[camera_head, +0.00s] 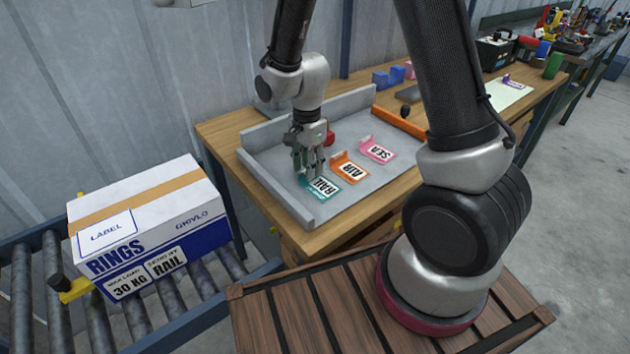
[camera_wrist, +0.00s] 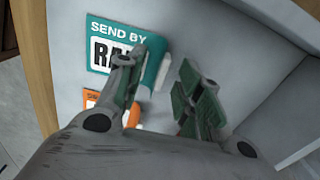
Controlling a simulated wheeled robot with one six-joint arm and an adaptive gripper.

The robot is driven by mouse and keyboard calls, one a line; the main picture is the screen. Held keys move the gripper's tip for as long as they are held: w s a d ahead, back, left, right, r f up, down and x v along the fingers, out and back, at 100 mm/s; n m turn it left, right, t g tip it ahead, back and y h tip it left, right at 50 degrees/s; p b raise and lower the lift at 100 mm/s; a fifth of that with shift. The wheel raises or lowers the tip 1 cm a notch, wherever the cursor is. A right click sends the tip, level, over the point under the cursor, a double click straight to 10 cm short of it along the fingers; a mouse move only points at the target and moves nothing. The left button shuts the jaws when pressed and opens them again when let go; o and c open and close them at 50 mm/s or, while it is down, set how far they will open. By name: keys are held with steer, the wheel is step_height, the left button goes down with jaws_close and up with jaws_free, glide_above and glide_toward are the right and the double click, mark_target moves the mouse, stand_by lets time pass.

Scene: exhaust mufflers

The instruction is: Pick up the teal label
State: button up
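The teal label (camera_head: 321,186) reads RAIL and lies on the grey tray (camera_head: 256,171) at its front left. In the wrist view the teal label (camera_wrist: 101,45) reads SEND BY, and its raised, rolled tab (camera_wrist: 157,66) shows at its right end. My gripper (camera_head: 311,168) is low over the tray, at the tab end of the teal label. In the wrist view my gripper (camera_wrist: 160,77) is open, with the tab seen between and beyond its two fingers. One finger hides part of the label's lettering. I cannot tell whether the fingers touch the tab.
An orange AIR label (camera_head: 349,169) and a pink SEA label (camera_head: 378,150) lie to the right on the tray. The tray has raised rims and stands on a wooden bench (camera_head: 222,130). A white and blue RINGS box (camera_head: 150,225) sits on the roller conveyor (camera_head: 196,283) at left.

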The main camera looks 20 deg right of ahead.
steer(key=shift+f, duration=0.95)
steer(key=c, duration=0.7)
steer(key=shift+c, duration=0.2)
